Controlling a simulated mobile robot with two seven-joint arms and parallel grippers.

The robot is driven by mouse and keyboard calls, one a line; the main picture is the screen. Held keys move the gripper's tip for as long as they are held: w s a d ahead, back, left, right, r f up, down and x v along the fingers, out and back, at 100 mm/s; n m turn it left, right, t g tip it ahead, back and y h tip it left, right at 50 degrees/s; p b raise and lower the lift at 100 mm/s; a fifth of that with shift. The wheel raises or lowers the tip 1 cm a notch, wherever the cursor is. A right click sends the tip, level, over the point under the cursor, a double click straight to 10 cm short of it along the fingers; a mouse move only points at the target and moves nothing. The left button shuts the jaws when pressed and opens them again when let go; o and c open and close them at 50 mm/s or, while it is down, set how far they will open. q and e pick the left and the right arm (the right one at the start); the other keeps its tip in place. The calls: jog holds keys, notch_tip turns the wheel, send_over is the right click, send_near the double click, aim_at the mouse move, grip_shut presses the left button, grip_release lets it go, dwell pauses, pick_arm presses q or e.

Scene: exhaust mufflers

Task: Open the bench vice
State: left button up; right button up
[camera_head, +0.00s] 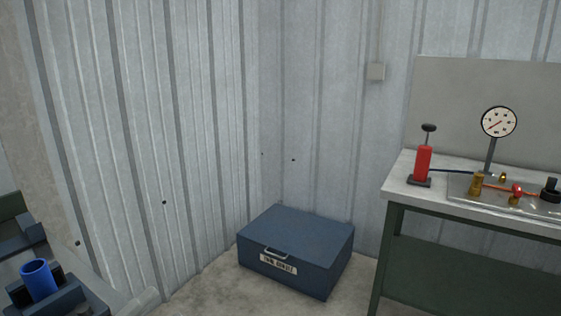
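No thing that I can surely name as the bench vice is in view. At the lower left edge, dark block-like parts (70,303) stand around a blue open-topped cylinder (38,279). They are cut off by the frame, and I cannot tell whether they belong to a vice. Neither of my grippers is in view.
A closed dark blue metal box (297,240) with a front handle and label sits on the floor in the corner. At the right, a bench (398,186) holds a red hand pump (423,163), a dial gauge (498,122) and brass fittings. Corrugated walls stand behind.

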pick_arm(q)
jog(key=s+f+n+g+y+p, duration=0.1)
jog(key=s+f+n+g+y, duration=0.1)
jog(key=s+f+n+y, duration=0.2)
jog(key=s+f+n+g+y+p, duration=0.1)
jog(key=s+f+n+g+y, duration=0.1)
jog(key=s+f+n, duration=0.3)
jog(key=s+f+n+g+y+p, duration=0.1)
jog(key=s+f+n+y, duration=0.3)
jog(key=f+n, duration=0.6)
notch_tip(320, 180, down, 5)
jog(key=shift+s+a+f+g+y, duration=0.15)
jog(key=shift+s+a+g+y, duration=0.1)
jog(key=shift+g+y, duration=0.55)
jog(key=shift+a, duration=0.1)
